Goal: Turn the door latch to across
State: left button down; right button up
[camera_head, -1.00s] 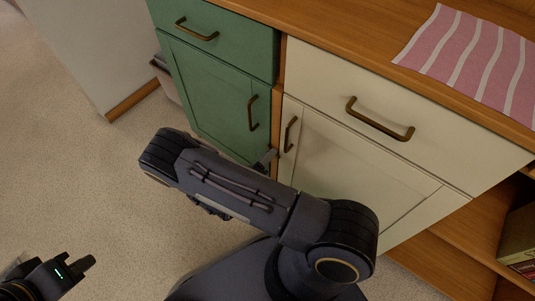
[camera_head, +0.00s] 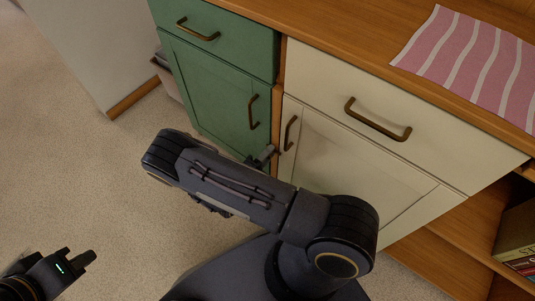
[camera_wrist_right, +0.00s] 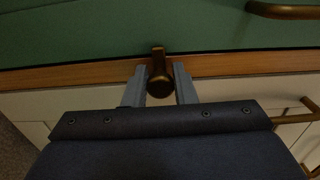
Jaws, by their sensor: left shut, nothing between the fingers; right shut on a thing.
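The bronze door latch (camera_wrist_right: 159,80) sits on the wooden strip between the green door (camera_head: 213,98) and the cream door (camera_head: 345,165). In the right wrist view it appears to lie across the strip, its narrow end overlapping the green door's edge. My right gripper (camera_wrist_right: 160,85) has one grey finger on each side of the latch and is shut on it. In the head view the right fingertips (camera_head: 266,157) show beyond my forearm at the strip, and the latch is mostly hidden there. My left gripper (camera_head: 88,260) is shut and empty over the carpet at lower left.
Bronze handles stand out close to the latch, on the green door (camera_head: 253,112) and the cream door (camera_head: 290,133). A drawer handle (camera_head: 377,120) is further right. A pink striped cloth (camera_head: 470,60) lies on the countertop. Books (camera_head: 517,255) fill a low shelf. The carpet at left is clear.

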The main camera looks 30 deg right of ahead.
jog(key=shift+f, duration=0.1)
jog(key=o, duration=0.9)
jog(key=p+v, duration=0.1)
jog(key=v, duration=0.7)
jog(key=shift+p, duration=0.35)
jog(key=shift+d, duration=0.1)
